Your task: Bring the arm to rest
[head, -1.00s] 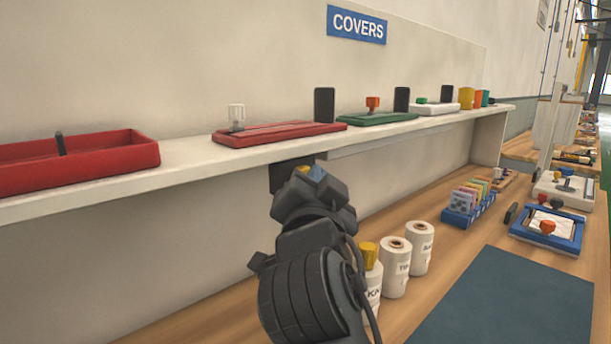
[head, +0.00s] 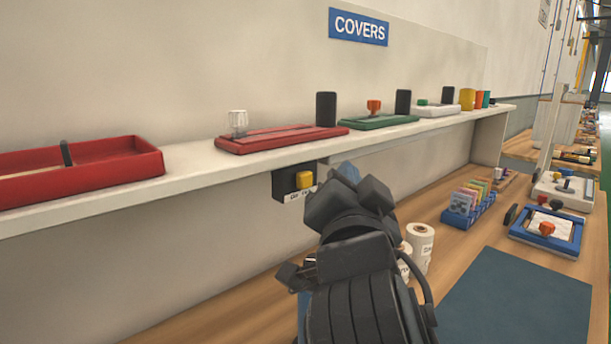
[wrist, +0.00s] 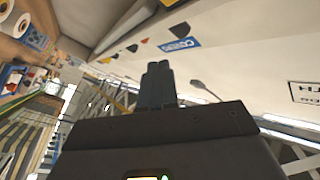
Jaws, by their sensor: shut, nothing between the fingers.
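My arm reaches up from the bottom of the head view, over the wooden bench and below the wall shelf. My gripper shows in the wrist view (wrist: 158,70), with its two dark fingers together and nothing between them. In the head view the gripper's fingers are mostly hidden behind my dark arm links. The gripper appears clear of the shelf and the bench things, though its exact gap to them cannot be told.
A white shelf (head: 188,172) holds red trays (head: 115,172) and a green cover (head: 378,123). A black box with a yellow button (head: 305,180) hangs beneath it. White rolls (head: 420,245) stand partly behind my arm. A blue-grey mat (head: 520,305) lies bare at the right.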

